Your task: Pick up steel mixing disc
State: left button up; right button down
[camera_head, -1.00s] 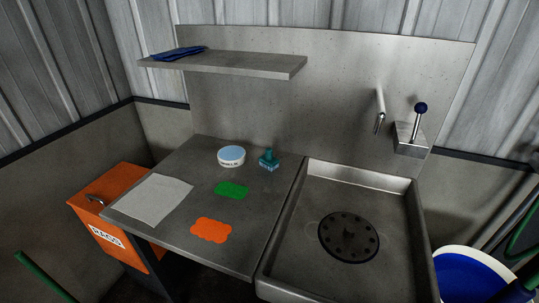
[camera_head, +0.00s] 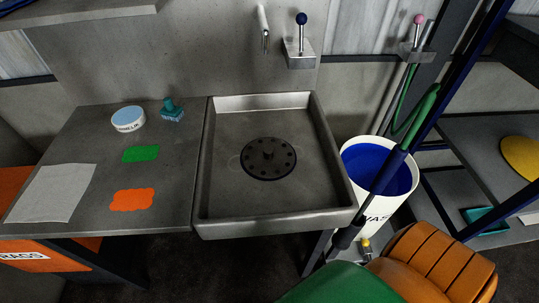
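The steel mixing disc (camera_head: 269,158) is a dark round plate with small holes around its edge and a hub in the middle. It lies flat on the bottom of the shallow grey sink (camera_head: 222,193), a little right of the picture's middle. Nothing covers it. Neither of my grippers shows in the head view.
The worktop left of the sink holds a round white tub (camera_head: 128,119), a teal brush (camera_head: 172,110), a green pad (camera_head: 141,153), an orange pad (camera_head: 133,200) and a pale cloth (camera_head: 52,193). A lever (camera_head: 301,38) stands behind the sink. A white bucket (camera_head: 379,205) stands at right.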

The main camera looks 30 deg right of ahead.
aim_at(264, 157)
jog(key=j+z, duration=0.4)
jog(key=k+j+z, duration=0.1)
jog(key=j+z, duration=0.35)
jog(key=k+j+z, duration=0.1)
jog(key=j+z, duration=0.3)
jog(key=k+j+z, duration=0.2)
jog(key=z, duration=0.2)
jog(key=k+j+z, duration=0.2)
jog(key=z, duration=0.25)
jog(key=j, duration=0.1)
